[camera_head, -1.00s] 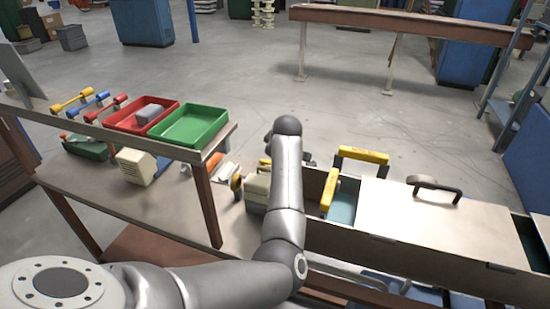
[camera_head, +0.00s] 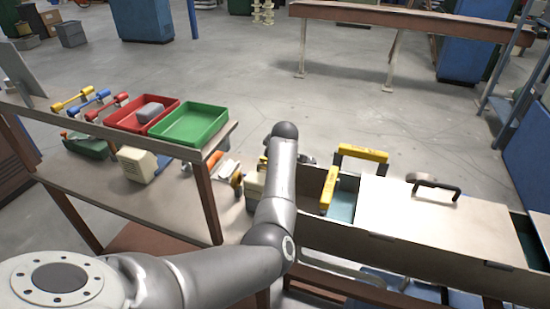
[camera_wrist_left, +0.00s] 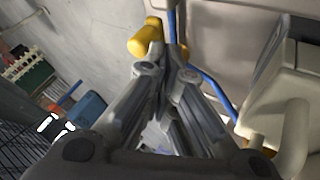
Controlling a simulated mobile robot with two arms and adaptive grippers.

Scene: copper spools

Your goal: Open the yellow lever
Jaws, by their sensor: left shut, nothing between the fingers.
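In the left wrist view a yellow, round-ended piece (camera_wrist_left: 148,38), which may be the lever, sits at the tips of my left gripper (camera_wrist_left: 165,48). The fingers are together with nothing between them. The tips look beside the yellow piece; whether they touch it I cannot tell. In the head view my left arm hides most of this gripper. There, a yellow-topped handle (camera_head: 362,153) and a yellow bar (camera_head: 328,190) stand at the open left end of the long bench box. A smaller yellow lever (camera_head: 72,99) lies on the left shelf. My right gripper is not in view.
A pale lid (camera_head: 410,210) with a dark handle (camera_head: 433,186) covers part of the box. A red tray (camera_head: 118,121) and a green tray (camera_head: 190,125) stand on the shelf. A blue cable (camera_wrist_left: 216,90) and a beige housing (camera_wrist_left: 275,92) are right of my fingers.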

